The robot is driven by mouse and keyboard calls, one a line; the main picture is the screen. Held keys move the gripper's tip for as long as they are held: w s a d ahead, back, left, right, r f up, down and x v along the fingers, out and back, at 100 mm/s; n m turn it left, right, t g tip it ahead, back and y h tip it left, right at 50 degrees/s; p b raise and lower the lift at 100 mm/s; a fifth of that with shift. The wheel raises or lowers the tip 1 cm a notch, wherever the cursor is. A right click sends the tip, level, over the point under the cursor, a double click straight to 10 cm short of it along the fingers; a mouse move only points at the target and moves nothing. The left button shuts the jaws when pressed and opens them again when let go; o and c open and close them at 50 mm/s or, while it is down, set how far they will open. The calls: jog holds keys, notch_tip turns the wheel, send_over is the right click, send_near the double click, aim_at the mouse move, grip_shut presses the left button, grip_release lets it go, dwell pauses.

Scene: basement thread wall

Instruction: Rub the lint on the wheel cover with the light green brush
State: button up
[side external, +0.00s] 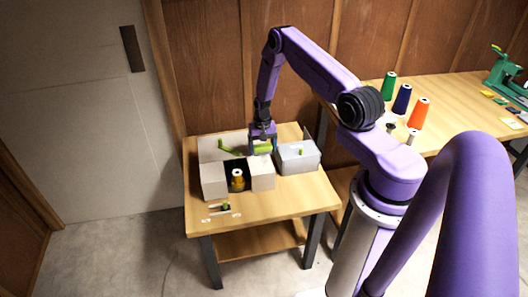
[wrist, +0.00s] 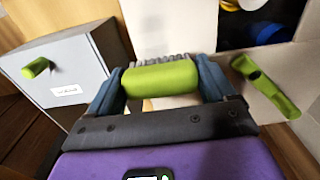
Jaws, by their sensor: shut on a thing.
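My gripper (side external: 262,142) is shut on the light green brush (wrist: 160,79). In the wrist view its rounded green handle lies crosswise between the blue-grey fingers, with a grey ridged edge on its far side. In the side view the brush (side external: 263,149) is just above or at the right-hand pale block (side external: 262,174) of a machine; I cannot tell whether it touches. I cannot tell for certain which part is the wheel cover, and I cannot make out the lint.
A grey box (side external: 298,159) with a green knob (wrist: 36,68) stands right of the machine. A green lever (side external: 228,147) is at the machine's back left. An orange-yellow spool (side external: 237,178) sits in the dark gap.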

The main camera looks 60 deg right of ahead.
aim_at(268, 168)
jog(key=shift+w+d, duration=0.7)
jog(key=shift+s+a, duration=3.65)
notch_tip(268, 168, up, 8)
jog(key=shift+r, duration=0.2)
jog(key=shift+f, duration=0.25)
